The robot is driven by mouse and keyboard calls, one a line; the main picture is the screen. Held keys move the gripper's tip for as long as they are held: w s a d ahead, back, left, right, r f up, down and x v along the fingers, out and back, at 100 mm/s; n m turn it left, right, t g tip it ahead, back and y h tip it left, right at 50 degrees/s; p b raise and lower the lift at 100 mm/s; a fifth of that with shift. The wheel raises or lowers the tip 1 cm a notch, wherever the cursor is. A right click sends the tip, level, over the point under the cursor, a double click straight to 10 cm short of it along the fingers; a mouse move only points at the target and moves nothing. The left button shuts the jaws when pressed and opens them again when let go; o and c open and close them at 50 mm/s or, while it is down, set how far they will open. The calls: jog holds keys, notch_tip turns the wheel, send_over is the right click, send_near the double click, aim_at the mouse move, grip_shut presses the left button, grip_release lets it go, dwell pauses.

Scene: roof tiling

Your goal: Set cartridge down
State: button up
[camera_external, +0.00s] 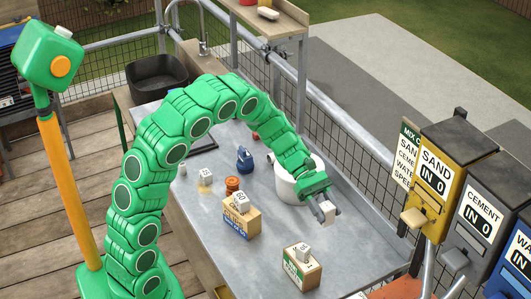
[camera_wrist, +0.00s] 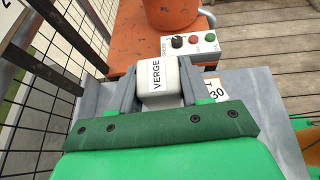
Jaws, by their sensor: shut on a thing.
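My gripper (camera_external: 324,210) reaches over the right part of the metal worktop (camera_external: 262,258), in front of a white bucket (camera_external: 285,186). It is shut on a white cartridge (camera_wrist: 157,86) with the word VERGE on its face. In the wrist view the cartridge sits between my two grey fingers. In the external view only a small pale part of the cartridge (camera_external: 328,213) shows, and it appears held above the worktop. A cardboard box with a blue label (camera_external: 238,221) and one with a green label (camera_external: 299,276) each have a white numbered block on top.
A small white block (camera_external: 205,176), a reddish-brown stack (camera_external: 232,185) and a blue object (camera_external: 244,160) stand on the worktop. Sand (camera_external: 446,165), cement (camera_external: 481,226) and water dispensers line the right. The wrist view shows an orange machine with a control panel (camera_wrist: 192,44) beyond the cartridge.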

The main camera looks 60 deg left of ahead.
jog(key=w+a+r+n+t+y, duration=0.1)
jog(key=w+a+n+t, duration=0.1)
jog(key=a, duration=0.9)
jog(key=w+a+n+t+y, duration=0.1)
jog(key=w+a+n+t, duration=0.15)
jog(key=a, duration=0.85)
jog(key=w+a+r+n+t+y, duration=0.1)
jog(key=a+n+t, duration=0.15)
jog(key=a, duration=0.85)
jog(key=s+a+f+n+t+y, duration=0.15)
jog(key=s+a, duration=0.25)
jog(key=a, duration=0.6)
jog(key=s+a+n+t+y, duration=0.1)
jog(key=s+a+n+y, duration=0.2)
jog(key=a, duration=0.7)
jog(key=s+a+f+n+t+y, duration=0.15)
jog(key=s+a, duration=0.35)
jog(key=a, duration=0.5)
jog(key=shift+h, duration=0.4)
jog(key=shift+w+a+f, duration=1.45)
jog(key=shift+w+f, duration=0.2)
jog(key=shift+f, duration=0.65)
jog(key=shift+w+a+f, duration=1.45)
jog(key=shift+w+f, duration=0.25)
jog(key=shift+f, duration=0.6)
jog(key=shift+w+a+f, duration=1.45)
jog(key=shift+w+f, duration=0.2)
jog(key=shift+f, duration=0.65)
